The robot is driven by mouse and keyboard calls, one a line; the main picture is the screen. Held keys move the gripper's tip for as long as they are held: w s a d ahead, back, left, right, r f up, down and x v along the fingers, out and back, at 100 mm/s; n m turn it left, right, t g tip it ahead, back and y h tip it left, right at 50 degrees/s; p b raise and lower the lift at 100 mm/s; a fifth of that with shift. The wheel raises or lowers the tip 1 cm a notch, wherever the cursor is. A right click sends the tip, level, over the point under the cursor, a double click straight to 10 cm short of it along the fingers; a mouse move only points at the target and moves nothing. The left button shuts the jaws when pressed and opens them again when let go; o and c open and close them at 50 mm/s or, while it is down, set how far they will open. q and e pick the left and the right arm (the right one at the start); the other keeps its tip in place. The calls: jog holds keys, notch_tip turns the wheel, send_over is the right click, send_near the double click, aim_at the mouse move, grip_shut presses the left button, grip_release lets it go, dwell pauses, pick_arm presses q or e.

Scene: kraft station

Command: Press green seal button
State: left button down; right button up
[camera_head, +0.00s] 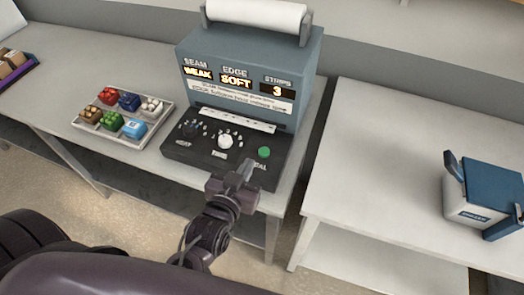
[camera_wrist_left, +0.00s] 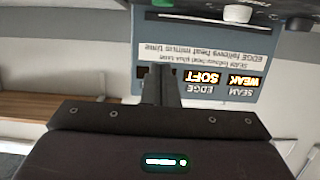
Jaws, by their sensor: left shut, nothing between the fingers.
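The green seal button (camera_head: 264,152) sits at the right end of the black control panel (camera_head: 185,153) on the front of the sealing machine (camera_head: 305,70). Its edge also shows at the top of the left wrist view (camera_wrist_left: 163,3). My left gripper (camera_head: 247,168) is shut and empty. Its fingertips are over the panel's front right part, just left of and nearer than the button, with a small gap in the picture. The wrist view shows the shut fingers (camera_wrist_left: 158,60) before the upside-down display. Part of the label near the button is hidden by the gripper. My right gripper is not in view.
A white knob (camera_head: 225,142) and a dark knob (camera_head: 189,129) are on the same panel. A tray (camera_head: 150,133) of several coloured items stands to the left. A blue and white box (camera_head: 483,188) stands on the right table (camera_head: 385,170), which is otherwise mostly clear.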

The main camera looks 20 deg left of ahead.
pick_arm(q)
jog(key=shift+w+f, duration=0.1)
jog(key=b, duration=0.6)
send_over(261, 160)
notch_tip(261, 160, down, 3)
jog(key=shift+r, duration=0.15)
notch_tip(261, 160, down, 2)
jog(key=b, duration=0.2)
jog(key=shift+w+b, duration=0.15)
jog(key=shift+b, duration=0.15)
jog(key=shift+f+b, duration=0.85)
jog(key=shift+b, duration=0.05)
